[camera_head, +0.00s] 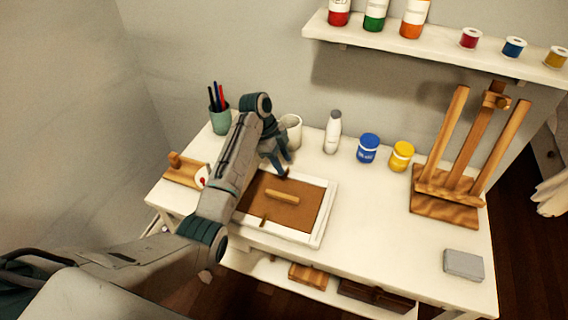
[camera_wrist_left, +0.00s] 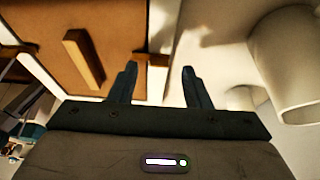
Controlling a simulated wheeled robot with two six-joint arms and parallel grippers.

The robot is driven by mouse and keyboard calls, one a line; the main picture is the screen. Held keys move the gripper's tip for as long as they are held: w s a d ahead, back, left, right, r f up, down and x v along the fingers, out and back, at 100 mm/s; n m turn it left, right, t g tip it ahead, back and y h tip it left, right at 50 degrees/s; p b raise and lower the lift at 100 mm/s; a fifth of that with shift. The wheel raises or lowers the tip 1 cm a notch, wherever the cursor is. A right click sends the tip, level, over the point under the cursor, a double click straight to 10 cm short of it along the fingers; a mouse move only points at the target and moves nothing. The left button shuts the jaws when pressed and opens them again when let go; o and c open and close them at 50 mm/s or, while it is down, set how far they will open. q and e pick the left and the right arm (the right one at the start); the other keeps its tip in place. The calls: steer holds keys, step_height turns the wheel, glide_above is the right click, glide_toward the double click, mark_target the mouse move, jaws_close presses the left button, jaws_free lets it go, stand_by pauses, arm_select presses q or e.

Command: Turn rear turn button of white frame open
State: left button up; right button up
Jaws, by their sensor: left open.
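The white frame (camera_head: 325,212) lies flat on the white table, with a brown back panel (camera_head: 300,211) and a wooden bar (camera_head: 281,195) across its middle. The front turn button (camera_head: 262,221) is a small wooden piece at the near rail. The rear turn button (camera_wrist_left: 151,60) shows in the left wrist view, reaching from the brown panel onto the frame's rail. My left gripper (camera_head: 283,167) is over the frame's rear rail, fingers open. In the wrist view, its fingertips (camera_wrist_left: 159,68) are on either side of the rear button; contact is unclear. My right gripper is out of view.
A white mug (camera_head: 291,130) stands close behind the left gripper, with a pen cup (camera_head: 220,119) left of it. A white bottle (camera_head: 332,133), blue jar (camera_head: 368,148) and yellow jar (camera_head: 401,156) line the back. An easel (camera_head: 457,160) stands right; table between is clear.

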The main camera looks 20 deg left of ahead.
arm_select(q)
steer(key=shift+s+d+f, duration=0.1)
steer(key=shift+d+f, duration=0.15)
steer(key=shift+f, duration=0.45)
jaws_close()
